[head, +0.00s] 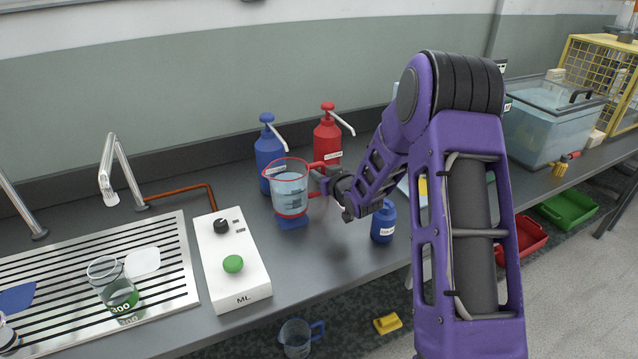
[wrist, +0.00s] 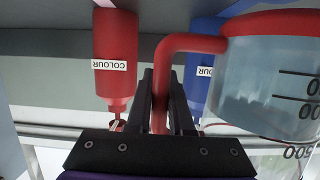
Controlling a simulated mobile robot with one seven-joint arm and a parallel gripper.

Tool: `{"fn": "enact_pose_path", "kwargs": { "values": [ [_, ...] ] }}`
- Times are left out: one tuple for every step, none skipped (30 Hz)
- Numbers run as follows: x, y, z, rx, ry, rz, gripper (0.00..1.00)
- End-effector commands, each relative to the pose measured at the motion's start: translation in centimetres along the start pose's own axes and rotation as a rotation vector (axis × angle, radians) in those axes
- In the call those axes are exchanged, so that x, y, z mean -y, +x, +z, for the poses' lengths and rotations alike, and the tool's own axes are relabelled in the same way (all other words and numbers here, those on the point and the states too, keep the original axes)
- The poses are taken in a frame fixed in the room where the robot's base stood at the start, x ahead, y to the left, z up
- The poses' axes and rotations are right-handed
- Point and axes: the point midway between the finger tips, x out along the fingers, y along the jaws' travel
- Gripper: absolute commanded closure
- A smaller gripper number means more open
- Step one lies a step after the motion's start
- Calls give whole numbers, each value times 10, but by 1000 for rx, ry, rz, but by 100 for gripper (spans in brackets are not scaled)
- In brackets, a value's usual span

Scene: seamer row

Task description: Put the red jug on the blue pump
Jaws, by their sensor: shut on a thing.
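The red jug (head: 290,190) is clear with a red rim, red handle and black marks, and holds pale liquid. My gripper (head: 326,182) is shut on its red handle, which runs between the fingers (wrist: 160,100) in the wrist view. The jug looks upright, in front of the blue pump (head: 269,150), a blue bottle with a pale spout. The jug hides part of that bottle in both views; its label shows in the wrist view (wrist: 205,72). A blue foot (head: 292,223) shows just below the jug; I cannot tell whether they touch.
A red pump (head: 328,135) stands right of the blue one. A small blue bottle (head: 383,222) is on the bench near my arm.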

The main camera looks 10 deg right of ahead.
Motion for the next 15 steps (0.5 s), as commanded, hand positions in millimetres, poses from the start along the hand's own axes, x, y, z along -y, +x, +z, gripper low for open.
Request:
{"fn": "enact_pose_path", "kwargs": {
  "values": [
    [0,2,5,-1,2,-1,100],
    [0,3,9,-1,2,-1,100],
    [0,4,14,-1,2,-1,100],
    [0,6,19,0,2,-1,100],
    [0,7,23,0,3,-1,100],
    [0,8,26,-2,2,-1,100],
    [0,9,28,-2,1,0,100],
    [-1,9,30,-3,1,0,100],
    [-1,9,30,-3,0,0,100],
    [-1,9,29,-4,0,1,100],
    [-1,9,29,-4,0,1,100],
    [-1,9,29,-4,0,1,100],
    [-1,9,29,-4,0,1,100],
    [-1,9,29,-4,0,1,100],
    [-1,9,29,-4,0,0,100]
  ]
}}
